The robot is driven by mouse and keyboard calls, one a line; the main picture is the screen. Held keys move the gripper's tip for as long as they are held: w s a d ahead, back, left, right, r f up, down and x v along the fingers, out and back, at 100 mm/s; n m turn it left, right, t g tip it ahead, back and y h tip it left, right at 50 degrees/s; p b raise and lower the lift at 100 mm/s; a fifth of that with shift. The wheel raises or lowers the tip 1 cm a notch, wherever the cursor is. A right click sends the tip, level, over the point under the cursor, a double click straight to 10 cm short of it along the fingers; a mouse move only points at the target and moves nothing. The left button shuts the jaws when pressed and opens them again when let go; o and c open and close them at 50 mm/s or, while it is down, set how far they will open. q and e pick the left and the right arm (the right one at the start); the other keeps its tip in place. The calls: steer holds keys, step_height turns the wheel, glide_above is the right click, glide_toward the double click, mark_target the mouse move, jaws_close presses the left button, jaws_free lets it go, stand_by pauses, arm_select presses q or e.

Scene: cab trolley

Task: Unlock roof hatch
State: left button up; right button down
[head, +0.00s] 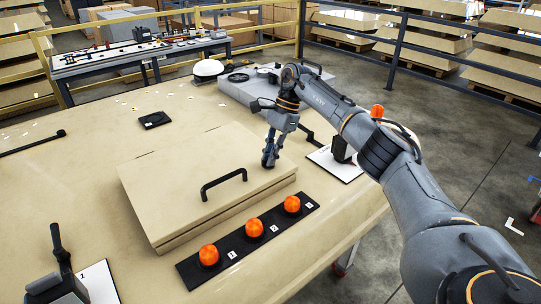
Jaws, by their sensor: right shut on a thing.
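The roof hatch (170,192) is a raised, tan, square panel on a large tan surface. It lies flat and looks closed. A black bar handle (224,184) stands on its top, near the front edge. My right gripper (269,160) points down at the hatch's right side, near the far right corner. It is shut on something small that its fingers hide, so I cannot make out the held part. The fingers are apart from the black handle. My left gripper is out of view.
A black strip with three orange beacons (253,227) lies before the hatch. A dark lever unit (59,262) stands front left. A white card (335,165) with a black device is right of my gripper. A grey box (245,88) and white dome (208,69) stand behind.

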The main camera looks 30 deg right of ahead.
stand_by(0.4)
steer(key=c, duration=1.4)
jaws_free()
steer(key=v, duration=1.2)
steer(key=shift+a+r, duration=0.1)
